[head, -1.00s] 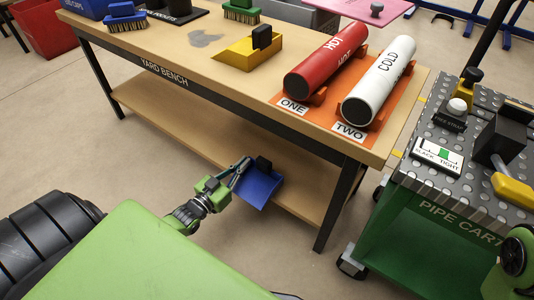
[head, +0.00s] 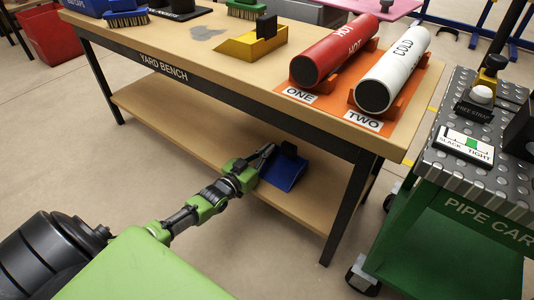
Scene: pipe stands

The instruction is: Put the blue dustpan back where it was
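The blue dustpan (head: 283,174) with its black handle (head: 289,150) is at the bench's lower shelf (head: 190,121), near the shelf's front edge toward the right end. My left gripper (head: 265,154) reaches in from the left under the bench top. Its fingers are at the dustpan's handle and appear shut on it; the fingertips are small and partly hidden. I cannot tell whether the pan touches the shelf. My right gripper is out of view.
A bench leg (head: 350,208) stands right of the dustpan. The pipe cart (head: 460,225) is at the right.

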